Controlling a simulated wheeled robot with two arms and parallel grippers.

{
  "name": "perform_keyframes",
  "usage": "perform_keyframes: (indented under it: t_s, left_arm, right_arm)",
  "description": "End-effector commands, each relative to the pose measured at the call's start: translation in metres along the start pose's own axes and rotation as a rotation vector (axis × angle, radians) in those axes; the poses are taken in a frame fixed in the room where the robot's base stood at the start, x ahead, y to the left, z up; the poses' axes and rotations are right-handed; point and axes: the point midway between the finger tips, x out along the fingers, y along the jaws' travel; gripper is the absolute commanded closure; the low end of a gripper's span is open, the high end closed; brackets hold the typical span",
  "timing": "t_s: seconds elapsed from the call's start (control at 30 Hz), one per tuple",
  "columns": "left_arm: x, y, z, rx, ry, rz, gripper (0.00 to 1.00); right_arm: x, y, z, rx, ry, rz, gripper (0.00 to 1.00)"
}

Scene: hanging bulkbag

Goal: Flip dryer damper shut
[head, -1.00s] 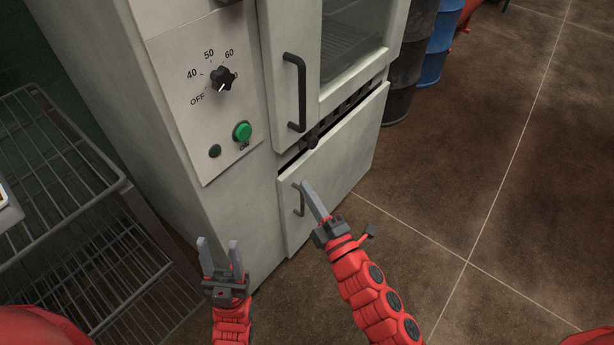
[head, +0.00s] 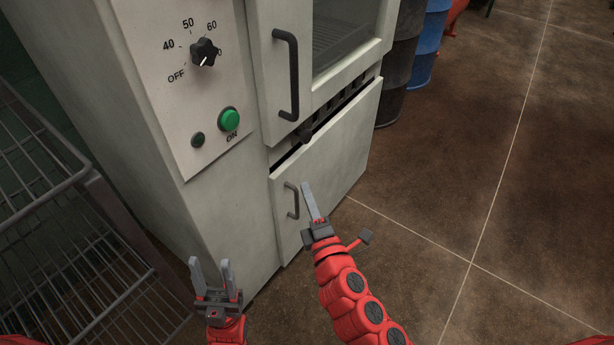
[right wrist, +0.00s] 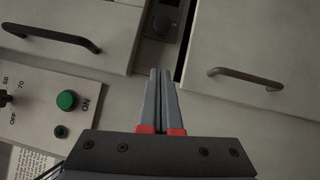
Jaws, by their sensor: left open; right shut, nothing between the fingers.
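The dryer (head: 218,203) is a pale grey cabinet with an upper glazed door and a lower door (head: 335,160). Between the doors is a dark slotted strip (head: 345,104) with a small dark knob or tab (head: 307,132) at its left end. It is probably the damper; its position is unclear. In the right wrist view a dark fitting (right wrist: 161,24) shows in the gap beyond my fingers. My right gripper (head: 307,186) is shut and empty, in front of the lower door beside its handle (head: 292,201), below the tab. My left gripper (head: 209,262) is open and empty, lower left.
The upper door handle (head: 287,75) stands out above the gap. The panel at left has a black dial (head: 205,52) and green button (head: 229,119). A wire rack (head: 75,265) stands left. Drums (head: 428,50) stand behind right. Floor at right is clear.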

Motion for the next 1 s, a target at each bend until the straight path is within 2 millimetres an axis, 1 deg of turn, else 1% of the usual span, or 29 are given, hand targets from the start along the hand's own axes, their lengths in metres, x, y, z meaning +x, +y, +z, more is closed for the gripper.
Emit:
perform_keyframes:
  t_s: [0.07,0.3,0.43,0.5,0.6,0.73,1.0]
  left_arm:
    - [-0.001,0.0,0.0,0.0,0.0,0.0,0.5]
    - [-0.007,0.0,0.001,0.0,0.0,0.0,0.5]
    - [-0.01,0.001,0.002,0.0,0.0,0.0,0.5]
    - [-0.01,0.001,0.002,0.0,0.0,0.0,0.5]
    - [-0.011,0.001,0.002,0.0,0.0,0.0,0.5]
    - [-0.011,0.001,0.002,0.0,0.0,0.0,0.5]
    - [-0.011,0.001,0.002,0.0,0.0,0.0,0.5]
  right_arm:
    - [0.013,0.002,-0.001,0.0,0.0,0.006,1.0]
    - [0.064,0.0,0.0,0.001,-0.001,0.003,1.0]
    - [0.09,0.0,0.0,0.002,0.0,0.003,1.0]
    - [0.099,0.001,0.01,-0.001,-0.004,0.003,1.0]
    - [0.107,0.001,0.019,0.0,-0.002,0.003,1.0]
    - [0.114,0.0,0.026,-0.001,-0.001,0.001,1.0]
    - [0.117,0.0,0.028,0.001,0.0,0.001,1.0]
